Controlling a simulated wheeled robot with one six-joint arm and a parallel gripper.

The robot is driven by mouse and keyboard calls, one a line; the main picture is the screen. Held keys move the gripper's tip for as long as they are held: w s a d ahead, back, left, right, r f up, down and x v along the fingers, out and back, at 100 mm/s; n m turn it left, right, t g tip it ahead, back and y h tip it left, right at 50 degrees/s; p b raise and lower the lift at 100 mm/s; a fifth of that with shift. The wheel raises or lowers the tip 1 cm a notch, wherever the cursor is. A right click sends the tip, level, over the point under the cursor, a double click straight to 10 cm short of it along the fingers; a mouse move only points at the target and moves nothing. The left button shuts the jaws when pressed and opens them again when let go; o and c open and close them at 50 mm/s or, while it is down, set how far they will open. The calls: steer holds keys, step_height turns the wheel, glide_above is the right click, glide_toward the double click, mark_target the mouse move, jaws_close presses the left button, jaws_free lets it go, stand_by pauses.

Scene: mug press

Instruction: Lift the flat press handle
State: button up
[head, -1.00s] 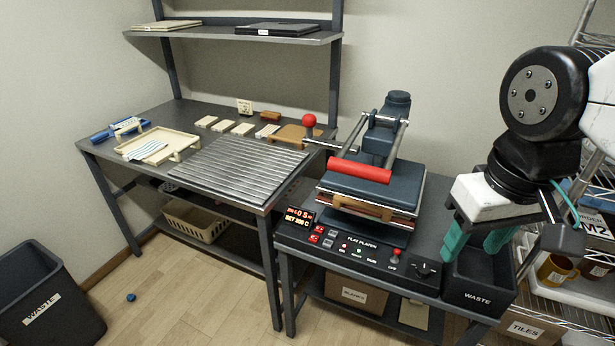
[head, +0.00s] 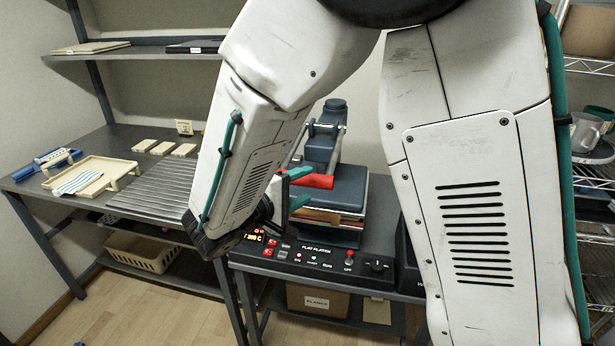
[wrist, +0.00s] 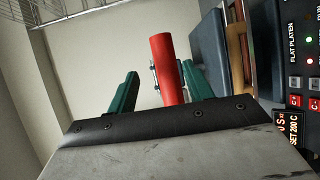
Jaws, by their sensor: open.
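The flat press (head: 335,190) stands on the bench with its dark upper platen down over a brown layer. Its red handle (head: 318,181) lies low across the front, its left part hidden by my gripper (head: 296,188). The red handle also shows in the wrist view (wrist: 164,52). Whether the handle is fully within the fingers' depth I cannot tell. Nothing is held.
The control panel (head: 320,256) with buttons and a lit display lies in front of the press. A ribbed metal top (head: 160,192) and a cream tray (head: 92,176) are to the left. A wire rack (head: 590,190) stands at the right. My arm hides much of the middle.

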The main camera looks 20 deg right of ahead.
mark_target(298, 182)
steer(key=shift+w+a+f+n+t, duration=0.3)
steer(key=shift+w+a+t, duration=0.1)
steer(key=shift+a, duration=0.2)
steer(key=shift+w+a+f+n+t, duration=0.25)
steer(key=shift+w+a+t, duration=0.15)
steer(key=shift+a, duration=0.15)
steer(key=shift+w+d, duration=0.1)
steer(key=shift+w, duration=0.05)
steer(key=x, duration=0.7)
steer(key=shift+w+d, duration=0.1)
jaws_close()
